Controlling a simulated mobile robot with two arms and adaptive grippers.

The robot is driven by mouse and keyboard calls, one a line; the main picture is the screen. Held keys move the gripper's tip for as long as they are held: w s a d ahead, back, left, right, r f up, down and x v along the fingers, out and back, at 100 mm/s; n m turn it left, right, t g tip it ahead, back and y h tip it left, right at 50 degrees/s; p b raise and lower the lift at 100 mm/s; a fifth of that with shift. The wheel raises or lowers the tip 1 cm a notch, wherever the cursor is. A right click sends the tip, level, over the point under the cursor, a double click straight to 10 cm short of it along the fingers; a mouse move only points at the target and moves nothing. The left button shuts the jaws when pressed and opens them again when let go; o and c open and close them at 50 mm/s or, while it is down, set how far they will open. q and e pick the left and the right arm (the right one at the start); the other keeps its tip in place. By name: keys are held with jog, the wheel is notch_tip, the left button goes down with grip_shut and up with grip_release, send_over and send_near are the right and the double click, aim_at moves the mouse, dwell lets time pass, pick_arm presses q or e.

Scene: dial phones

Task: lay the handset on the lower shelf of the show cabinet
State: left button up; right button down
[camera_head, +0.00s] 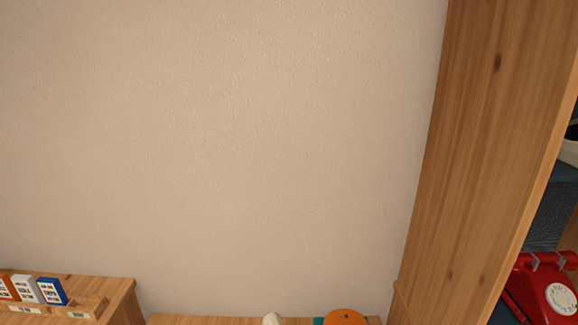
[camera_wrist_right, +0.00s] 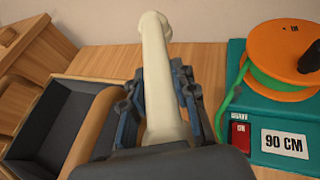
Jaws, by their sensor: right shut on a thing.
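A cream handset (camera_wrist_right: 157,45) stands up lengthwise between the blue-black fingers of my right gripper (camera_wrist_right: 160,90), which is shut on it in the right wrist view. Its lower part is partly hidden by the gripper. In the head view only a cream tip of the handset (camera_head: 271,319) shows at the bottom edge. The show cabinet (camera_head: 490,120) fills the right side of the head view, mostly as its wooden side panel. Only a strip of its dark blue-lined inside shows; its shelves are largely cut off. My left gripper is not in view.
A red dial phone (camera_head: 552,290) sits inside the cabinet. An orange reel (camera_wrist_right: 285,55) with green cord stands on a teal base marked 90 CM, right of the gripper. A dark-lined open box (camera_wrist_right: 50,120) lies left. Small house-like blocks (camera_head: 30,290) stand far left.

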notch_tip(320, 180, up, 8)
jog(key=p, duration=0.5)
jog(key=shift+p, duration=0.35)
pick_arm(q)
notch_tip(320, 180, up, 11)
jog(key=p, duration=0.4)
pick_arm(e)
jog(key=r, duration=0.1)
jog(key=d+r+b, duration=0.1)
jog(key=r+b, duration=0.1)
jog(key=shift+d+r, duration=0.1)
jog(key=shift+d, duration=0.15)
pick_arm(q)
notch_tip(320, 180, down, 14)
jog(key=b, duration=1.2)
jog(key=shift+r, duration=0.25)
pick_arm(e)
jog(key=s+d+r+m+h, duration=0.2)
jog(key=s+d+r, duration=0.1)
jog(key=d, duration=0.6)
jog(key=s+d+r+m+t+h, duration=0.1)
jog(key=s+d+r+m+h, duration=0.1)
jog(key=s+d, duration=0.3)
jog(key=d+h, duration=0.1)
jog(key=d, duration=0.2)
jog(key=shift+s+d+r, duration=0.15)
jog(key=shift+d+r, duration=0.2)
jog(key=shift+r, duration=0.05)
jog(key=shift+f, duration=0.1)
